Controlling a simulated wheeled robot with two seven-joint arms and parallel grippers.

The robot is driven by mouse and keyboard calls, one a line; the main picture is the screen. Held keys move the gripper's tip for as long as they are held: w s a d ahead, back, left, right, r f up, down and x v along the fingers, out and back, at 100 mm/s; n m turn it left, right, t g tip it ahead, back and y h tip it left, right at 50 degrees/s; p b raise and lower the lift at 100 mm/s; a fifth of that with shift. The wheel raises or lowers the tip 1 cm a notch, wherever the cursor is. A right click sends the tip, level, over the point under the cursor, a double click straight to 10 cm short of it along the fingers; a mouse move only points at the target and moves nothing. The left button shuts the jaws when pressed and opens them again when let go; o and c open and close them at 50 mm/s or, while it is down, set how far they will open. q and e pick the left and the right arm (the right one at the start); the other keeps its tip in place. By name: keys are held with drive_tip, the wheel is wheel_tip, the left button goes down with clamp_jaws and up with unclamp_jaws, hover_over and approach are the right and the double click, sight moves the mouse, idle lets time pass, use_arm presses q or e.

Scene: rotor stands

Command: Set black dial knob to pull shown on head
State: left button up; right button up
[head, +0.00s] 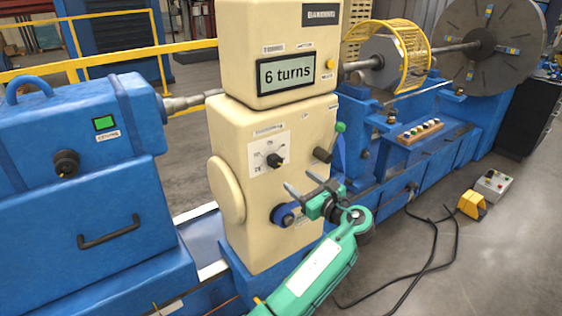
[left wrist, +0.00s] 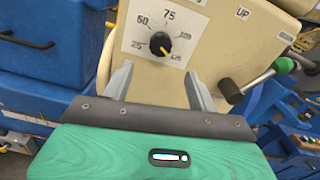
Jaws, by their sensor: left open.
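The black dial knob (head: 275,161) sits on a white scale plate on the front of the cream head (head: 235,140). In the left wrist view the knob (left wrist: 160,43) has a yellow pointer slanting to the lower right, toward the mark that seems to read 125. The scale also shows 25, 50 and 75. The display (head: 296,73) on the upper cream box reads "6 turns"; no pull value is legible. My left gripper (head: 303,183) is open and empty, just below the dial. In its wrist view the fingers (left wrist: 157,76) stand apart below the knob, not touching it.
A blue round knob (head: 286,214) is close behind the gripper. A lever with a green ball (head: 340,127) sticks out at the head's right. A blue unit (head: 75,140) stands at left. A yellow cage (head: 392,55) and a large disc (head: 485,45) are behind right.

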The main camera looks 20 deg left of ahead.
sight(278, 164)
use_arm(q)
drive_tip(key=p+x, duration=0.3)
drive_tip(key=x, duration=0.7)
drive_tip(key=shift+d, duration=0.1)
drive_tip(key=shift+w+a+f, duration=0.1)
drive_tip(key=shift+w+a, duration=0.25)
drive_tip(key=shift+a, duration=0.05)
drive_tip(key=c, duration=1)
